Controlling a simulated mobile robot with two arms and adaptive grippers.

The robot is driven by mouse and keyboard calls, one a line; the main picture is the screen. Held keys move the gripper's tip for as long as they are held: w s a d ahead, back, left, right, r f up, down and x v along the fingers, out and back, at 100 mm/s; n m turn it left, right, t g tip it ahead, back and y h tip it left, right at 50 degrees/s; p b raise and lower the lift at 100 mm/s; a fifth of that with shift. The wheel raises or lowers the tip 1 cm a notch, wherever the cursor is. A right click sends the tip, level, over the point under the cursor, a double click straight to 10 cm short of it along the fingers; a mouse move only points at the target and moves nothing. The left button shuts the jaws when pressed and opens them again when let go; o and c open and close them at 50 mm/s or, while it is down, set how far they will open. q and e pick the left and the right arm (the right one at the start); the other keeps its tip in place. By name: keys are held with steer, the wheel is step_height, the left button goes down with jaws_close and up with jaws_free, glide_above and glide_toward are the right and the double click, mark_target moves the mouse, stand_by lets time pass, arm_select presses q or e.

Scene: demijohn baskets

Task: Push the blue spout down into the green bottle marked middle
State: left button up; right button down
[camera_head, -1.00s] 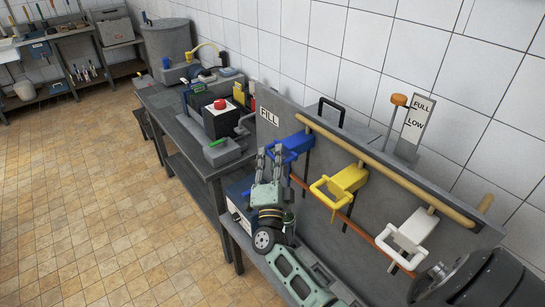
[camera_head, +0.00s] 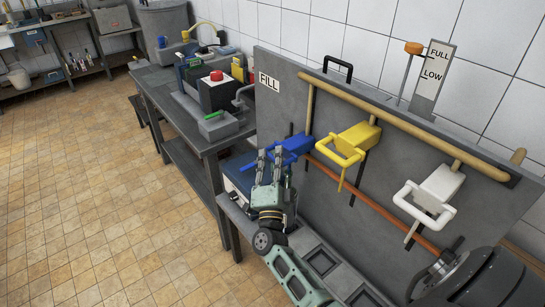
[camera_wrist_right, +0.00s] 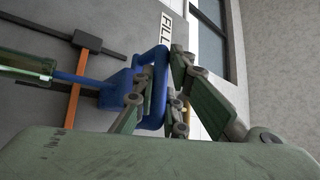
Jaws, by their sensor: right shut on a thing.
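The blue spout (camera_head: 293,146), a blue body with a loop handle, is in front of the grey board at its left end. My right gripper (camera_head: 269,158) is shut on its handle; the wrist view shows the blue loop (camera_wrist_right: 157,88) between my fingers (camera_wrist_right: 152,95). In the wrist view a blue stem runs from the spout towards a green glass neck (camera_wrist_right: 25,66) at the left edge. I cannot tell how deep the stem sits. No mark on this bottle is readable, and its body is hidden in the head view. My left gripper is not in view.
A yellow spout (camera_head: 362,137) and a white spout (camera_head: 441,184) are farther right along the grey board (camera_head: 285,105). An orange bar (camera_head: 385,210) runs across the board, below a wooden rail (camera_head: 410,121). A workbench with equipment (camera_head: 212,128) stands behind left.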

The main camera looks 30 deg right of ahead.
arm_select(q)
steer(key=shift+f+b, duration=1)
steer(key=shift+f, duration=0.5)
arm_select(e)
steer(key=shift+f, duration=1.8)
steer(key=c, duration=1.8)
jaws_free()
steer(key=shift+r, duration=0.1)
steer(key=shift+o, duration=0.2)
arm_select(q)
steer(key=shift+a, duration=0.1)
arm_select(e)
steer(key=v, duration=1.2)
